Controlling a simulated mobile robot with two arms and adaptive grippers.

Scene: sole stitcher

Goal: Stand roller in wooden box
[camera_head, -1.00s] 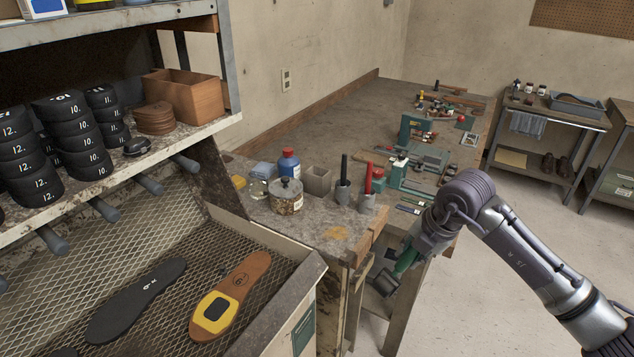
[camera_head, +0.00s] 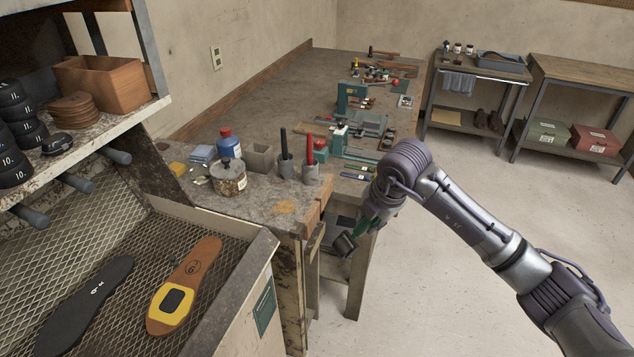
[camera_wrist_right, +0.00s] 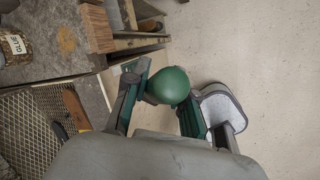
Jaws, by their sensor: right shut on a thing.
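The wooden box (camera_head: 103,85) is a brown open-topped box on the upper shelf at the left of the head view. My right gripper (camera_head: 366,224) is in front of the bench's right end, well to the right of the box. It is shut on the roller, whose green handle (camera_head: 360,229) shows between the fingers. A dark rounded part (camera_head: 344,243) shows below the handle. In the right wrist view the rounded green handle (camera_wrist_right: 168,86) sits between the fingers of the right gripper (camera_wrist_right: 160,102). My left gripper is not in view.
Brown discs (camera_head: 71,109) and stacked black pieces stand beside the box on the shelf. A lidded jar (camera_head: 229,180), a blue bottle (camera_head: 228,146) and tool cups crowd the bench's near end. A mesh tray (camera_head: 130,240) holds two soles. The floor at right is open.

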